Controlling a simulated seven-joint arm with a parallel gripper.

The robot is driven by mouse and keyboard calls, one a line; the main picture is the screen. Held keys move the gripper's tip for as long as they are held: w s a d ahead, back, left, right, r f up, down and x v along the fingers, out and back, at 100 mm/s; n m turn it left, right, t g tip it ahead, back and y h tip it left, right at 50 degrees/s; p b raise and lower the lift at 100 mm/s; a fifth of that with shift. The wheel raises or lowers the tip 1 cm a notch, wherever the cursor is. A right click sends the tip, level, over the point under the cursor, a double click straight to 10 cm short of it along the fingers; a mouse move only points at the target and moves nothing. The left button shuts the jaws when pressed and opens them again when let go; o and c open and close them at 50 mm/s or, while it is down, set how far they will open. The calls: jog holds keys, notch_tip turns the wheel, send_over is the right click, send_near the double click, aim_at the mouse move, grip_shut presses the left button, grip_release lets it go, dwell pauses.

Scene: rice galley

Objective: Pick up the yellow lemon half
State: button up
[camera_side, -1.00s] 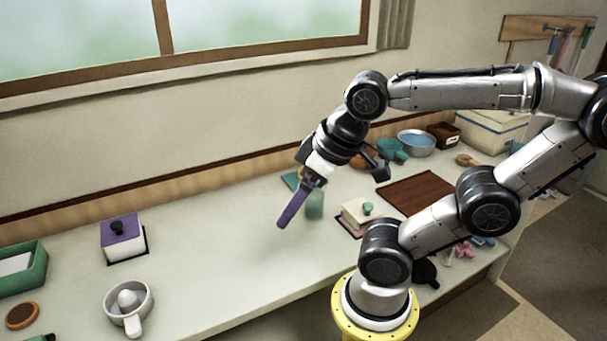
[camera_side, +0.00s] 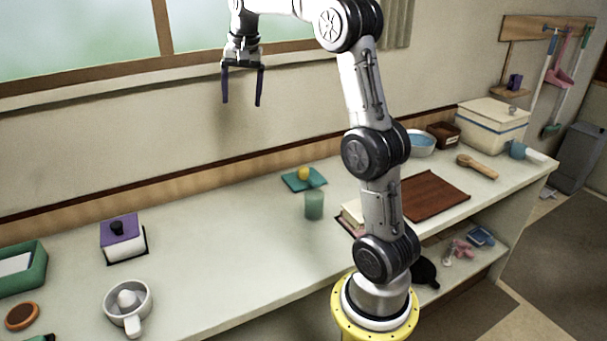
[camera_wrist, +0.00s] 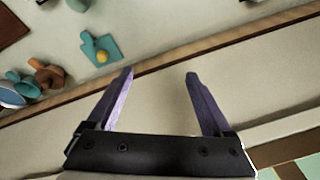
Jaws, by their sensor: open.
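The yellow lemon half (camera_side: 304,173) sits on a teal cutting board (camera_side: 290,184) at the back of the counter, near the wall. In the wrist view the lemon half (camera_wrist: 102,57) lies on the teal board (camera_wrist: 88,45) at the upper left, clear of the fingers. My gripper (camera_side: 241,104) is open and empty, high above the counter in front of the wall, to the left of the board in the side view. Its two purple fingers (camera_wrist: 160,74) point away from the wrist camera with nothing between them.
A green translucent cup (camera_side: 314,205) stands in front of the teal board. A purple-lidded box (camera_side: 122,240) and a white citrus juicer (camera_side: 128,301) are at the left. A brown board (camera_side: 434,195) lies at the right. The counter's middle is clear.

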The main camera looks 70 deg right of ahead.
jog(key=s+d+f+m+g, duration=0.1)
jog(key=d+f+m, duration=0.1)
jog(key=d+f, duration=0.4)
jog(key=s+d+f+m, duration=0.15)
jog(key=d+f, duration=0.25)
jog(key=d, duration=0.5)
jog(key=m+g+y, duration=0.1)
jog(key=m+y, duration=0.1)
send_over(303, 167)
notch_tip(303, 167, down, 8)
jog(key=shift+n, duration=0.25)
notch_tip(303, 167, down, 13)
jog(key=shift+s+f, duration=0.15)
grip_shut()
